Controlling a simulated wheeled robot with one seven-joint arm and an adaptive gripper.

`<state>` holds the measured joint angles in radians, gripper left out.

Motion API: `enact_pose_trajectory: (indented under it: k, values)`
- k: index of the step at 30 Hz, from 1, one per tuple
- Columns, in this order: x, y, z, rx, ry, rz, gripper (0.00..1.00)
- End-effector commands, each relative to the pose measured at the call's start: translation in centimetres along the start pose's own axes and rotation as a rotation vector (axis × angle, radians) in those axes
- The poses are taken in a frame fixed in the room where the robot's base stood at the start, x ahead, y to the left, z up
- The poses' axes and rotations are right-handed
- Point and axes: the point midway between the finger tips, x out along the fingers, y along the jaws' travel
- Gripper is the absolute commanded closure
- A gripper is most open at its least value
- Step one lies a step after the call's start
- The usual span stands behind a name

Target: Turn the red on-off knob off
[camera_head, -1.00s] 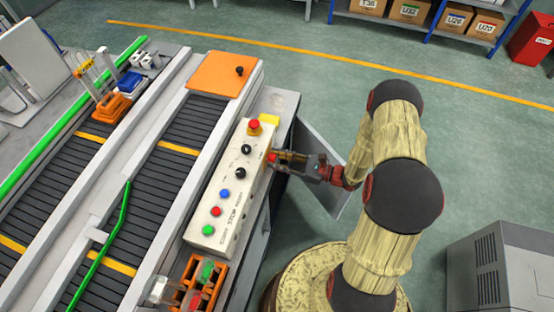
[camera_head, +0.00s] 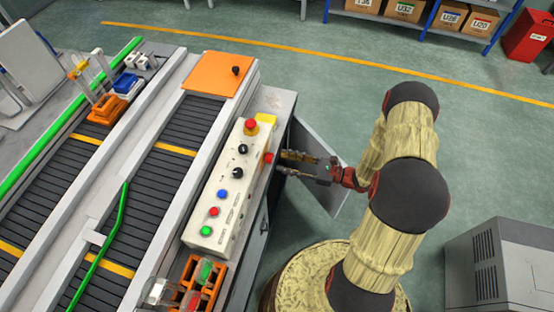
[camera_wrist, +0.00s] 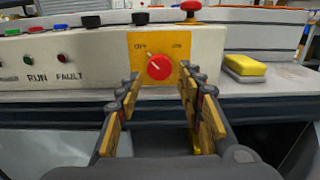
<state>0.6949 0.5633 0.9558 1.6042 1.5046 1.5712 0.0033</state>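The red on-off knob (camera_wrist: 159,67) sits on a yellow plate (camera_wrist: 136,64) on the side of the white control box. A pale mark on it seems to point up and left, toward the left-hand label, which looks like OFF. In the head view the knob (camera_head: 268,157) sticks out from the box's right side. My gripper (camera_wrist: 160,78) is open and empty in the wrist view, with its fingers apart on both sides of the line to the knob. In the head view my gripper (camera_head: 284,163) stands just right of the knob, apart from it.
The control box (camera_head: 206,222) has a red mushroom button (camera_head: 251,126) and several other buttons on top. A yellow block (camera_wrist: 245,66) lies right of the box. A conveyor (camera_head: 135,195) runs to the left. Open floor lies behind my arm.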

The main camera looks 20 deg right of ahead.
Motion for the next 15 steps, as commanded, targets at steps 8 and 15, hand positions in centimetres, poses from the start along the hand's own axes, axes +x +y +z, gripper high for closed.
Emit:
enact_pose_trajectory:
  k: [8,15]
  values:
    - [-5.2,0.0,0.0,0.001,0.0,-0.004,0.62]
    - [-7.1,0.0,-0.1,0.001,0.0,-0.001,0.62]
